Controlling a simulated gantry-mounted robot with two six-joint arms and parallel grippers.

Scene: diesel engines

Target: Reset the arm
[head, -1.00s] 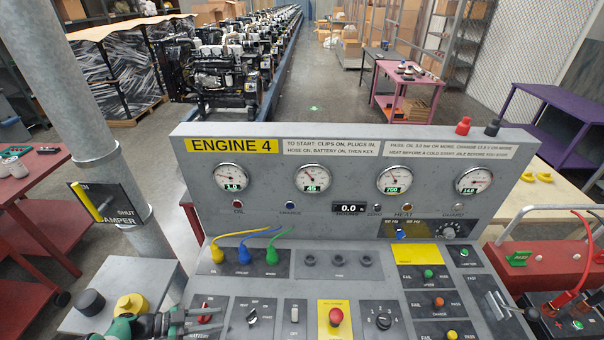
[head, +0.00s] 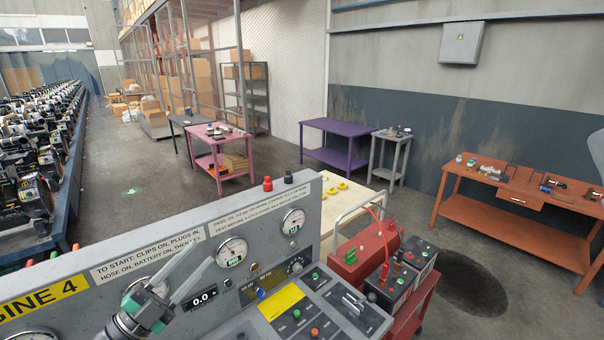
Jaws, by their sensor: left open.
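My left gripper (head: 190,268) is at the lower left of the head view, in front of the sloping grey engine console (head: 326,212). Its grey fingers point up and to the right, and they are open with nothing visible between them. The gripper and its green and dark wrist cover part of the gauges and the front of the panel. My right gripper is not in view.
Right of the console, a red cart carries a red tank (head: 366,262) and batteries (head: 392,285) with a red cable. An orange workbench (head: 490,193), purple table (head: 338,128) and pink table (head: 212,134) stand farther back. Engines line the left; open floor lies between.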

